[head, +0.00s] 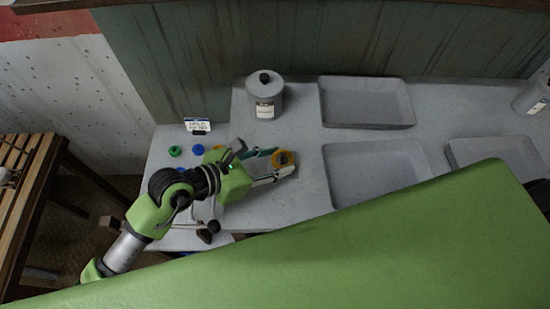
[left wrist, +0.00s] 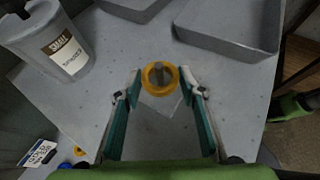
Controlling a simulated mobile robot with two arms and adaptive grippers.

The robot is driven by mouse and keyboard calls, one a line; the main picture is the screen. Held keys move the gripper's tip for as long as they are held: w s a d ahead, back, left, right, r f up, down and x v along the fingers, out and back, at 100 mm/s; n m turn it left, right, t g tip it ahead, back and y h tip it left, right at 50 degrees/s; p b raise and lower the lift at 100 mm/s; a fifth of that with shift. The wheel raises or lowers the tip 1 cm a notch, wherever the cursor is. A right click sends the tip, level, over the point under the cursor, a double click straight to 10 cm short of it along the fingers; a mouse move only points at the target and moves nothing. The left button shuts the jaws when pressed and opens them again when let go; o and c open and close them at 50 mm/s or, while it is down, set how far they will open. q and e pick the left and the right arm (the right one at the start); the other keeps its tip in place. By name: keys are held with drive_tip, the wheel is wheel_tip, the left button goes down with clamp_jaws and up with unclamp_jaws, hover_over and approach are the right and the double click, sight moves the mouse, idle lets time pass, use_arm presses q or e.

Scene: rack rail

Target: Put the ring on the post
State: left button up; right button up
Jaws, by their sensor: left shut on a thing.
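The orange-yellow ring (head: 284,153) is between the fingertips of my left gripper (head: 282,165), over the grey table. In the left wrist view the ring (left wrist: 147,76) sits between the fingertips of the gripper (left wrist: 160,81), which is shut on it. A grey post (left wrist: 161,76) shows through the ring's hole, with a paler square patch below it. I cannot tell whether the ring is around the post or held above it. My right gripper is not in view.
Small green (head: 175,151) and blue (head: 197,149) pieces lie left, by a label card (head: 197,125). A grey canister (head: 265,93) stands behind the ring. Shallow grey trays (head: 322,105) lie to the right. A slatted wooden bench (head: 62,165) is at far left.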

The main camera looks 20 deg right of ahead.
sight(273, 164)
use_arm(q)
drive_tip(key=shift+f+b, duration=0.5)
drive_tip(key=shift+f, duration=0.15)
drive_tip(key=o, duration=0.8)
drive_tip(key=shift+a, duration=0.1)
drive_tip(key=shift+p+v, duration=1.05)
drive_tip(key=shift+v, duration=1.6)
drive_tip(key=shift+p+v, duration=0.5)
drive_tip(key=shift+v, duration=2.05)
drive_tip(key=shift+s+a+r, duration=0.1)
drive_tip(key=shift+a+r, duration=0.05)
drive_tip(key=shift+a, duration=0.05)
